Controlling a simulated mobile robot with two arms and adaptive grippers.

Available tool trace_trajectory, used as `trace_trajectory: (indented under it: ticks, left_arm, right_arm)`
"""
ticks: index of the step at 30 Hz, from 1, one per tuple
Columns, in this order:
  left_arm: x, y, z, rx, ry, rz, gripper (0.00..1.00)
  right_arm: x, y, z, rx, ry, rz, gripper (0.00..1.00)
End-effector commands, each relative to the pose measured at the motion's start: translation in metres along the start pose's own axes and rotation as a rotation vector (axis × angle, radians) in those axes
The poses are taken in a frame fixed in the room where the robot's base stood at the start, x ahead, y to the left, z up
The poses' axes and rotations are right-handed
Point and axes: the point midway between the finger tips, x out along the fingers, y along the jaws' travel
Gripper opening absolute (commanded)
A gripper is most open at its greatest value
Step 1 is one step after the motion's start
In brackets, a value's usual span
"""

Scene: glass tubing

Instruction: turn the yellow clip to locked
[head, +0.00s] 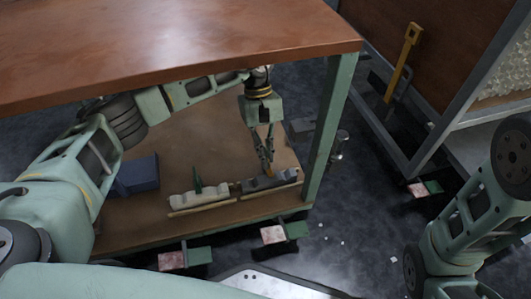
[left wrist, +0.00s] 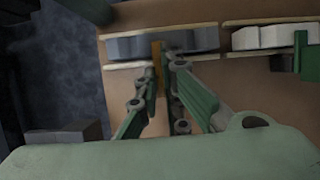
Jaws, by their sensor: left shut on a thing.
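The yellow clip (left wrist: 156,58) shows in the left wrist view as a narrow orange-yellow piece against the near side of a grey block (left wrist: 190,40). My left gripper (left wrist: 164,68) is nearly closed, with its fingertips on the clip. In the head view my left gripper (head: 267,167) reaches down to the grey block (head: 284,178) on the lower shelf. The clip cannot be made out there; the fingers and block hide it. The clip's exact angle is hard to tell. My right gripper is out of view; only part of my right arm shows.
A white block (head: 185,200) with an upright green piece (head: 197,181) stands left of the grey block. A blue box (head: 137,174) lies farther left on the shelf (head: 150,228). The brown tabletop (head: 170,45) hangs above my left arm, and a green leg (head: 327,135) stands right.

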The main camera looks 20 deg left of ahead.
Motion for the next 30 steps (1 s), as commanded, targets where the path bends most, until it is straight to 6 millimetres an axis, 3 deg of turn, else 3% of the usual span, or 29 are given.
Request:
trace_trajectory:
  ticks: [16,17,23,30]
  left_arm:
    - [-0.0004,0.0,-0.001,0.024,0.003,-0.01,0.0]
    - [-0.0004,0.0001,-0.001,0.024,0.003,-0.01,0.07]
    - [-0.0003,0.0001,-0.0007,0.024,0.002,-0.01,0.24]
    - [0.0,0.0001,-0.0003,0.023,0.001,-0.01,0.25]
  right_arm:
    - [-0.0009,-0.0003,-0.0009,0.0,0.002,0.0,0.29]
    - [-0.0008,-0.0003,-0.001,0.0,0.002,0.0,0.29]
    - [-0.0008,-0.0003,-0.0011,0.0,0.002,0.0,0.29]
    - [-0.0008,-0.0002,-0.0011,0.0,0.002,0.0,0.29]
